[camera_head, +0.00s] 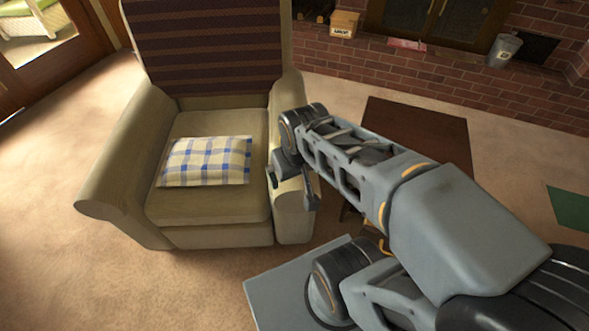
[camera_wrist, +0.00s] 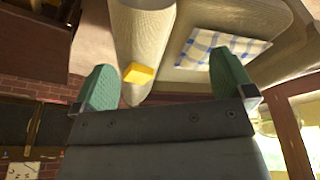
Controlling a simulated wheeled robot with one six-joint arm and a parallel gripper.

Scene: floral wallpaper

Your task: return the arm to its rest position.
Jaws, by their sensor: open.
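My gripper (camera_head: 291,188) hangs at the front end of the armchair's right armrest in the head view. In the wrist view my gripper (camera_wrist: 165,82) has its two green fingertips wide apart, with nothing held between them. A small yellow block (camera_wrist: 140,74) shows between the fingers in the wrist view, against the pale rounded armrest (camera_wrist: 140,35); I cannot tell whether it touches a finger. The block is hidden in the head view. My arm reaches forward and left from the lower right of the head view.
The armchair (camera_head: 205,207) bears a blue-and-white checked cushion (camera_head: 207,161). A dark brown low table (camera_head: 425,132) stands behind my arm. A brick fireplace with a bucket (camera_head: 503,50) and a small box (camera_head: 344,23) is at the back. Carpet is clear at the left.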

